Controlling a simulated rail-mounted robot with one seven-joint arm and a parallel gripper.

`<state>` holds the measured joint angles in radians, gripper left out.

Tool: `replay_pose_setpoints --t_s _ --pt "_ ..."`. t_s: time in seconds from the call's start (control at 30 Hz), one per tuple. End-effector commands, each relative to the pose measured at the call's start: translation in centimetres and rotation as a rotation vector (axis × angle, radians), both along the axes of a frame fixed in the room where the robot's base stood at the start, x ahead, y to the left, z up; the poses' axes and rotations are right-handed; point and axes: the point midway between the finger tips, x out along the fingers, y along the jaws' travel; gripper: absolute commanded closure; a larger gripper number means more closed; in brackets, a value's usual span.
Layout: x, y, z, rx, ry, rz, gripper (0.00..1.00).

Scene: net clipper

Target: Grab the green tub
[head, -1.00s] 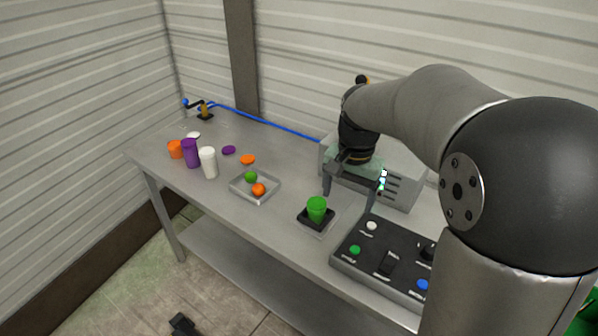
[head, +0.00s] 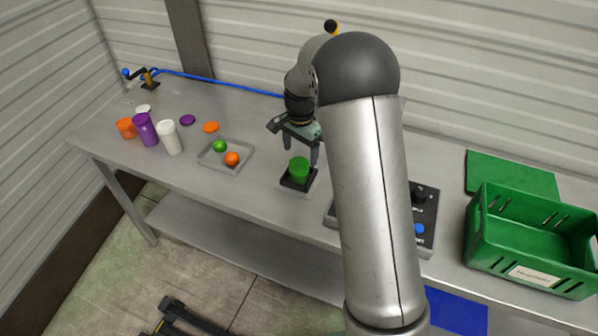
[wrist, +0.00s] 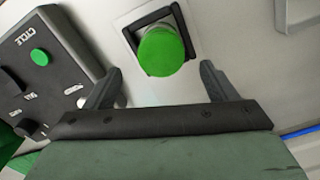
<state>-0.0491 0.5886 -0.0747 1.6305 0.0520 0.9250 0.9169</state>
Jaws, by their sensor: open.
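The green tub (head: 299,170) stands upright on a small black holder (head: 296,183) near the front edge of the grey table. In the wrist view the green tub (wrist: 161,51) is seen from above, ahead of the fingertips and roughly midway between them. My gripper (head: 301,152) is open and empty, close behind the tub in the head view. In the wrist view both fingers of my gripper (wrist: 158,83) are spread wide, and neither touches the tub.
A black control panel (wrist: 48,75) with buttons lies beside the tub. A metal tray (head: 212,158) with a green and an orange ball is to the left. Orange, purple (head: 145,130) and white cups stand further left. A green crate (head: 480,243) is at the right.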

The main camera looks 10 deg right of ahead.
Motion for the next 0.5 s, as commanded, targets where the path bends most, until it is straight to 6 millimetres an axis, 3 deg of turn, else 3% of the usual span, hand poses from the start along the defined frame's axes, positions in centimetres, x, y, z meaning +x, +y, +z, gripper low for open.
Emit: replay_pose_setpoints --t_s 0.27,0.5 --pt "0.0 0.1 -2.0 0.000 0.003 0.001 0.21" --pt "0.0 0.1 -5.5 0.000 0.001 0.000 0.21"
